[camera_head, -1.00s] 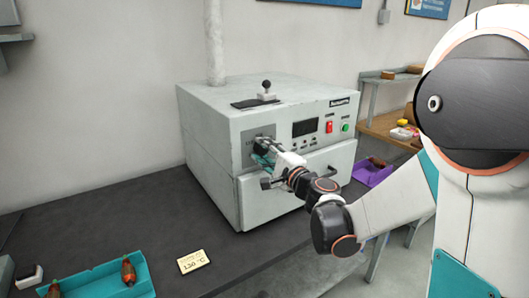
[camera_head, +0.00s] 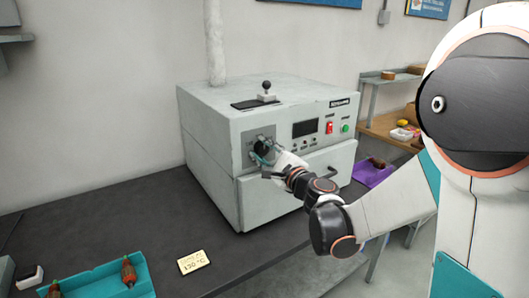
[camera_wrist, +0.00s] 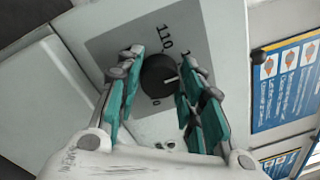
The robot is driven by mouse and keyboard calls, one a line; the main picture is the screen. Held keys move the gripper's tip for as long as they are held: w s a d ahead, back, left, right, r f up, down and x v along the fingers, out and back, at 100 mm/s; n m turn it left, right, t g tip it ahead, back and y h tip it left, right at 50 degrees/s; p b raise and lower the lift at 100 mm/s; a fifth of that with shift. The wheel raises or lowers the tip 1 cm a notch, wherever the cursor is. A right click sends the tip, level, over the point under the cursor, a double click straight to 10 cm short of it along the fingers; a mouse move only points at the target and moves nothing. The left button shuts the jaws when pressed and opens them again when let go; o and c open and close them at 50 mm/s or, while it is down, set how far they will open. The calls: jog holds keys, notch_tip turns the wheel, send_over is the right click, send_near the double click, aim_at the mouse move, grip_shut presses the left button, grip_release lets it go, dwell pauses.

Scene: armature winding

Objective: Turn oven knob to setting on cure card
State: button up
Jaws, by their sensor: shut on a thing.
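The oven (camera_head: 285,200) is a light grey box on the dark bench. Its round black knob (camera_wrist: 156,78) shows in the wrist view with a white pointer line directed to the right, towards a label mostly hidden by a finger. The dial plate (camera_wrist: 112,52) shows "110" above the knob. My gripper (camera_wrist: 160,76) has its teal fingers on either side of the knob and is shut on it. The cure card (camera_head: 194,262), small and cream, lies on the bench; its small print appears to read 130 °C.
A teal tray (camera_head: 100,272) with copper-coloured parts sits at the bench's front left. The oven's drawer-like door (camera_head: 285,193) is closed below the panel. A purple tray (camera_head: 374,175) lies right of the oven. Bare bench lies around the card.

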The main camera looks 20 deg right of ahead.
jog(key=o, duration=1.1)
jog(key=shift+c, duration=0.2)
jog(key=v, duration=1.2)
